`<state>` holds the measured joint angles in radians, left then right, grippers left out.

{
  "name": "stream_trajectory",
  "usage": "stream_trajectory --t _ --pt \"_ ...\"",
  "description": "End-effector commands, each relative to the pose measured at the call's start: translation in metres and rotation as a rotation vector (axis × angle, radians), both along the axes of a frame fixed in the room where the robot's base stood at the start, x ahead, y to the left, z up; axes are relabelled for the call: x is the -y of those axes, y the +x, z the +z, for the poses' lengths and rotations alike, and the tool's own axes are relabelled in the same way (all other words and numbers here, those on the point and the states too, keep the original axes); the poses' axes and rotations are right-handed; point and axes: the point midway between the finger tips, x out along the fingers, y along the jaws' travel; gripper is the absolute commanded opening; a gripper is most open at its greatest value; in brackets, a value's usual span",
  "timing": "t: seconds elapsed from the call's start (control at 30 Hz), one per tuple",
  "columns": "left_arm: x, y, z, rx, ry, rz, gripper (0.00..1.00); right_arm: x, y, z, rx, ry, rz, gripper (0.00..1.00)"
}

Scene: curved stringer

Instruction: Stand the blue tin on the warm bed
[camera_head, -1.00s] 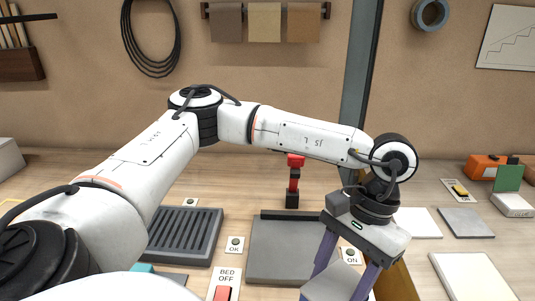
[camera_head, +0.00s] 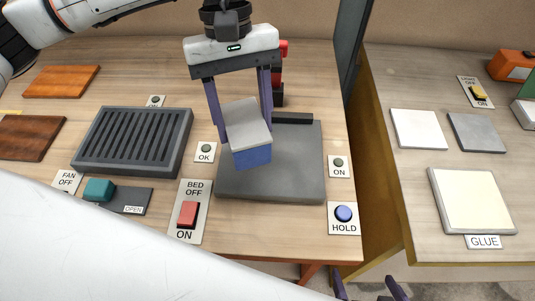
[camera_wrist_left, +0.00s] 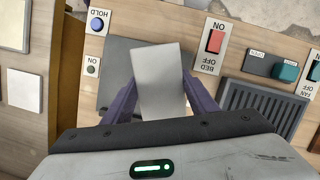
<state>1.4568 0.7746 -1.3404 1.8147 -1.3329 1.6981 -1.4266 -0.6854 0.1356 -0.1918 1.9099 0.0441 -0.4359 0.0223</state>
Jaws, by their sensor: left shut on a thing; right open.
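The blue tin (camera_head: 253,157) is a block with a grey top, and its blue lower side shows in the head view. My left gripper (camera_head: 241,133) is shut on it, with one purple finger at each side. The tin appears over the warm bed (camera_head: 290,175), a flat dark grey plate; I cannot tell whether it touches the plate. In the left wrist view the tin's grey top (camera_wrist_left: 161,80) lies between the fingers and hides part of the bed (camera_wrist_left: 115,60). My right gripper (camera_head: 370,287) shows only as two spread fingertips at the bottom edge, open and empty.
A red bed switch (camera_head: 188,214) stands left of the bed, and a blue HOLD button (camera_head: 344,213) at its front right. A slotted grey rack (camera_head: 132,140) lies to the left. A red and black post (camera_head: 280,75) stands behind the bed. A gap separates the right table.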

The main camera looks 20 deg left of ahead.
Motion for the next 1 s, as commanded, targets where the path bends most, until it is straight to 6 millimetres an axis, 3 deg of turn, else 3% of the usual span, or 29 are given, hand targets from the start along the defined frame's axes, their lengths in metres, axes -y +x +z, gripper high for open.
stream_trajectory --t 0.3,0.5,0.7,1.0 --pt "0.030 0.018 0.021 0.011 0.013 0.728 0.02 0.000 -0.003 -0.025 -0.007 -0.001 0.000 1.00" --pt "0.036 0.026 0.033 0.010 0.026 1.056 0.02 0.000 -0.002 -0.032 -0.006 -0.001 0.000 1.00" --pt "0.037 0.029 0.033 0.009 0.035 1.199 0.02 0.001 -0.002 -0.033 -0.005 -0.001 -0.001 1.00" --pt "0.037 0.029 -0.016 0.005 0.036 1.211 0.02 0.001 -0.001 -0.029 -0.003 -0.001 -0.001 1.00"
